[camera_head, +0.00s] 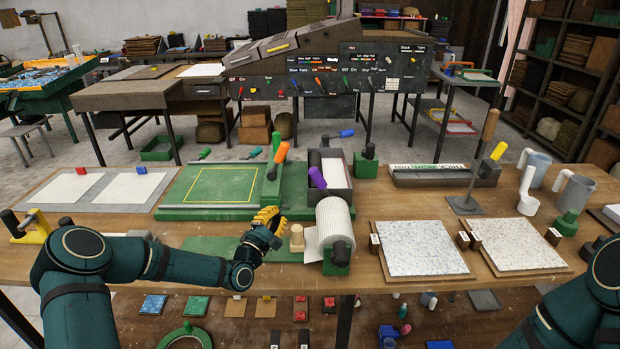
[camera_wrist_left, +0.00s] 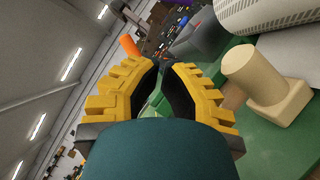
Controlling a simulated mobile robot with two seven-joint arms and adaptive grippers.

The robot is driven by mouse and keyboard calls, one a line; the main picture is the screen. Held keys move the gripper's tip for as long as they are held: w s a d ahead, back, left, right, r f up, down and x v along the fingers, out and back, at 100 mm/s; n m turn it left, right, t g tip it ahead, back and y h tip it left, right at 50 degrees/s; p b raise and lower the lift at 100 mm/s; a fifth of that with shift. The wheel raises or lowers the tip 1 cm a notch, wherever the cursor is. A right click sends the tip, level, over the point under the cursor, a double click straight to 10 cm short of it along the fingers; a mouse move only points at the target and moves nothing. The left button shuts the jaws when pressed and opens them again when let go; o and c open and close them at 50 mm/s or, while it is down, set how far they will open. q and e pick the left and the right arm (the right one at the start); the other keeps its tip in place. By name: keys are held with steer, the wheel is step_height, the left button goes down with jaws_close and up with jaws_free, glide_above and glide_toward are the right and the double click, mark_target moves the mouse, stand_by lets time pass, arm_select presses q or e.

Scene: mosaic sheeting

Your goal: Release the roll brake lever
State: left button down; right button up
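A white perforated roll (camera_head: 335,216) sits in a green stand (camera_head: 337,268) with a dark end, at the middle of the workbench; part of it shows in the left wrist view (camera_wrist_left: 262,14). A purple-handled lever (camera_head: 317,177) stands just behind the roll, and an orange-handled lever (camera_head: 281,153) stands farther back on the left. I cannot tell which is the roll brake lever. My left gripper (camera_head: 268,216) is left of the roll, next to a cream wooden knob (camera_head: 297,238). In the left wrist view its yellow fingers (camera_wrist_left: 167,67) are apart, with nothing seen between them. My right gripper is out of view.
A green board (camera_head: 216,190) lies left of the levers. A grey-walled box (camera_head: 333,186) stands behind the roll. Speckled sheets (camera_head: 421,249) lie on boards to the right. A grey stand with a tall lever (camera_head: 465,205) is behind them.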

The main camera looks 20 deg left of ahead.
mark_target(323, 187)
arm_select(q)
steer(key=shift+s+r, duration=0.15)
steer(key=shift+s, duration=0.05)
steer(key=shift+w, duration=0.1)
steer(key=d+r+x, duration=0.1)
steer(key=d+x, duration=0.1)
steer(key=x, duration=1)
steer(key=shift+d+p, duration=0.3)
steer(key=shift+p, duration=0.1)
steer(key=shift+r, duration=0.2)
steer(key=shift+d+r+m, duration=0.2)
steer(key=shift+d+m, duration=0.05)
steer(key=shift+m, duration=0.15)
